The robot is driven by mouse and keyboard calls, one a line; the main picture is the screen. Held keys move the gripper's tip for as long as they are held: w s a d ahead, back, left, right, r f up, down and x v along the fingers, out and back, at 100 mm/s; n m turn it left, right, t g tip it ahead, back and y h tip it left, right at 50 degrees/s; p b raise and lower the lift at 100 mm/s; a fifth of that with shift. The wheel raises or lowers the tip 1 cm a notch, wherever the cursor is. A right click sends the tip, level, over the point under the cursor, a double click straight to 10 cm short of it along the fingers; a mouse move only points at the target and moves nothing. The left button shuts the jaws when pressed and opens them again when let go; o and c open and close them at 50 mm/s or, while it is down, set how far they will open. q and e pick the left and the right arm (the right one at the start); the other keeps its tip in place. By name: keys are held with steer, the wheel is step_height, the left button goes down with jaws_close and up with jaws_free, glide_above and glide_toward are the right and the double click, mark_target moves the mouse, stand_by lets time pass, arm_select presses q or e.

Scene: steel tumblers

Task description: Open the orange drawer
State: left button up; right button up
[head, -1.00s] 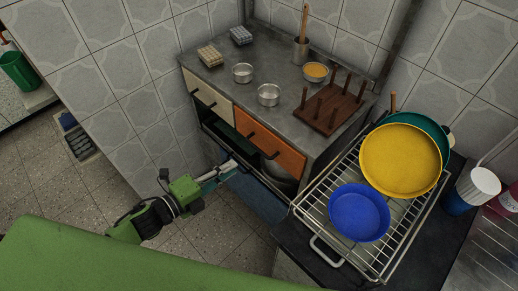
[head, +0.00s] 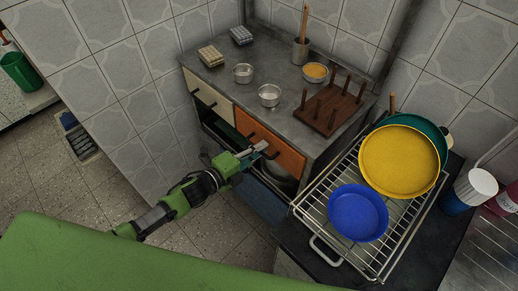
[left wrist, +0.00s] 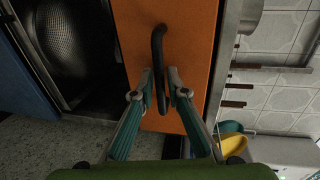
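The orange drawer (head: 288,160) is in the steel-topped cabinet, right of the cream drawer, and its front looks flush. It fills the middle of the left wrist view (left wrist: 195,45). Its dark bar handle (left wrist: 160,45) lies between the two fingertips of my left gripper (left wrist: 161,88). The fingers are apart, with a small gap showing on each side of the handle. In the head view my left gripper (head: 265,150) is in front of the orange drawer and hides much of its handle. My right gripper is in neither view.
Below the drawers is a dark open compartment with a shiny metal vessel (left wrist: 82,40). A blue panel (head: 258,198) is below it. A wire rack (head: 318,208) with a blue bowl (head: 358,212) and yellow pan (head: 400,160) stands at right. Floor in front is clear.

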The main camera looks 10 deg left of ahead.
arm_select(q)
jaws_close()
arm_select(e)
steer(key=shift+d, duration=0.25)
arm_select(q)
steer(key=shift+s, duration=0.1)
steer(key=shift+s+a, duration=0.15)
steer(key=f+p+v, duration=0.1)
steer(key=f+v, duration=0.1)
steer(key=v, duration=1)
steer(key=s+f+p+v, duration=0.1)
steer(key=f+p+v, duration=0.1)
steer(key=v, duration=1)
steer(key=shift+s+a+f, duration=0.25)
steer(key=shift+a+f, duration=0.15)
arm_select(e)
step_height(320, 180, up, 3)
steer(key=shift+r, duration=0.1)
arm_select(q)
jaws_free()
